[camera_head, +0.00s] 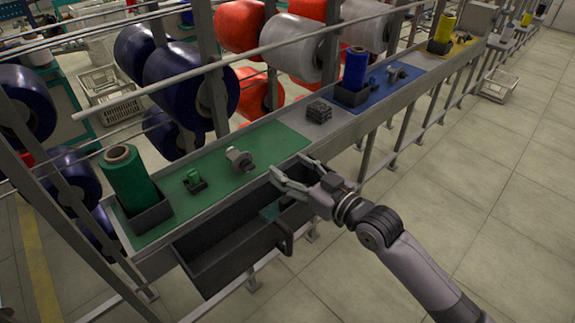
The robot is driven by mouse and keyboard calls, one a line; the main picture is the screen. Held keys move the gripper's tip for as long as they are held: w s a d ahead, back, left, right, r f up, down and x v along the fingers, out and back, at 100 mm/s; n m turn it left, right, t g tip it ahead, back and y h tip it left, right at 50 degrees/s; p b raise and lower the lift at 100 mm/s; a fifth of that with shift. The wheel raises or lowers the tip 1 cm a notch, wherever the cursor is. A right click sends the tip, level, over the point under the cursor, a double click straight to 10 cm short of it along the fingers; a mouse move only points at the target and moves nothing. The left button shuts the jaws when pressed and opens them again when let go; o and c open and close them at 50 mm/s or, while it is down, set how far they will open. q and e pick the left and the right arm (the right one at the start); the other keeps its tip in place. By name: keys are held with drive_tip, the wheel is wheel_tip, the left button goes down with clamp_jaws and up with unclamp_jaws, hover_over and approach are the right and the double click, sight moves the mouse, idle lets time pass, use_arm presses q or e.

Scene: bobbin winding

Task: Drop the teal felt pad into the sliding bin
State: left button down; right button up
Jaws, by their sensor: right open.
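The sliding bin (196,272) is a dark open drawer pulled out below the front edge of the bench, with a dark handle (286,238) at its front. The teal felt pad (269,212) shows as a small teal patch within the bin's opening, toward its right end. Part of it is hidden, and I cannot tell whether it touches the bin floor. My right gripper (287,164) is open and empty, above the bin's right end near the bench edge, apart from the pad. My left gripper is not in view.
A green mat (217,181) on the bench bears a green bobbin (130,178) in a dark holder, a small green part (194,180) and a grey metal fixture (240,158). A dark block (319,111) and a blue bobbin (355,69) stand farther right.

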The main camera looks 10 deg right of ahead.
drive_tip(key=f+v, duration=0.1)
drive_tip(key=v, duration=0.9)
drive_tip(key=w+d+f+m+h, duration=0.1)
drive_tip(key=d+f+h, duration=0.15)
drive_tip(key=f, duration=0.35)
drive_tip(key=w+d+f+m+g+h, duration=0.1)
drive_tip(key=d+f, duration=0.3)
drive_tip(key=f, duration=0.3)
drive_tip(key=w+d+f+m+h, duration=0.1)
drive_tip(key=w+d+f+h, duration=0.15)
drive_tip(key=f, duration=0.35)
drive_tip(key=s+d+f+m+g+h, duration=0.15)
drive_tip(key=s+f, duration=0.25)
drive_tip(key=f, duration=0.5)
drive_tip(key=s+d+f+g+h, duration=0.1)
drive_tip(key=s+d+f+g, duration=0.15)
drive_tip(key=f, duration=0.65)
drive_tip(key=s+d+f+g+h, duration=0.15)
drive_tip(key=s+f+g, duration=0.25)
drive_tip(key=s+f, duration=1.45)
drive_tip(key=s+a+f+g, duration=0.2)
drive_tip(key=s+f, duration=0.1)
drive_tip(key=s, duration=0.7)
drive_tip(key=s+a+f+g, duration=0.2)
drive_tip(key=s+f, duration=0.1)
drive_tip(key=s, duration=0.7)
drive_tip(key=shift+a+f, duration=0.2)
drive_tip(key=shift+f, duration=0.15)
